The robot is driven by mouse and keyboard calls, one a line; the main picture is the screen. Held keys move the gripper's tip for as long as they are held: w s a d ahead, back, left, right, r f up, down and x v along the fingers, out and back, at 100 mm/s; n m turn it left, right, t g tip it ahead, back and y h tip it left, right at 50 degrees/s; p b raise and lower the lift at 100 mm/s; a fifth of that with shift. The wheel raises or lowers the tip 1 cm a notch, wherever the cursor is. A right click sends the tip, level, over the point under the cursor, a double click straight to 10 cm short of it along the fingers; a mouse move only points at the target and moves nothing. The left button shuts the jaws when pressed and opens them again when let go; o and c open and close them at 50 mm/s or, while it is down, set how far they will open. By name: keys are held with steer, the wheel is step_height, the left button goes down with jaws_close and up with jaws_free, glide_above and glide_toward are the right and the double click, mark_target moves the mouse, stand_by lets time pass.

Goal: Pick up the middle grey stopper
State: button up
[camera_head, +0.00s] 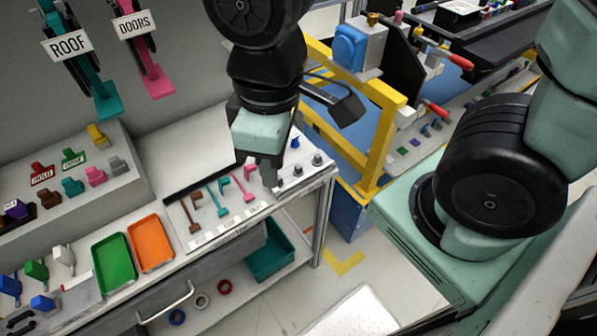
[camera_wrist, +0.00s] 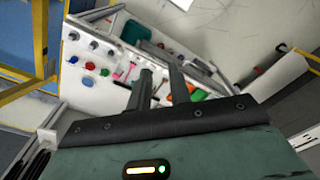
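Small grey stoppers stand in a row on the white table end. In the wrist view the middle grey stopper (camera_wrist: 93,44) stands between two others, left of my fingers. In the head view it appears as the grey knob (camera_head: 298,170), just right of my gripper; another grey stopper (camera_head: 317,158) stands farther right. My gripper (camera_head: 270,184) points down over the right part of the table. Its two fingers, also in the wrist view (camera_wrist: 161,76), are apart with nothing visibly held. The gripper hides part of the table behind it.
Brown, teal and pink hooked pieces (camera_head: 220,197) lie left of my gripper. Green (camera_head: 114,263) and orange (camera_head: 150,243) trays lie farther left. A yellow frame (camera_head: 378,150) rises at the right.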

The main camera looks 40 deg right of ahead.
steer(key=w+d+f+n+b, duration=0.4)
steer(key=w+d+f, duration=0.25)
steer(key=w, duration=0.35)
steer(key=n+b, duration=0.2)
steer(key=n, duration=0.3)
glide_above(299, 166)
step_height(299, 166, down, 4)
steer(key=shift+h, duration=0.3)
step_height(299, 166, down, 11)
steer(key=shift+s+d+f+b, duration=0.1)
steer(key=shift+d+f+b, duration=0.1)
steer(key=shift+b, duration=1.05)
steer(key=shift+a+f+b, duration=0.15)
steer(key=shift+f, duration=1.3)
steer(key=shift+a+f+b, duration=0.1)
steer(key=shift+f+b, duration=0.05)
steer(key=shift+f, duration=1.3)
jaws_close()
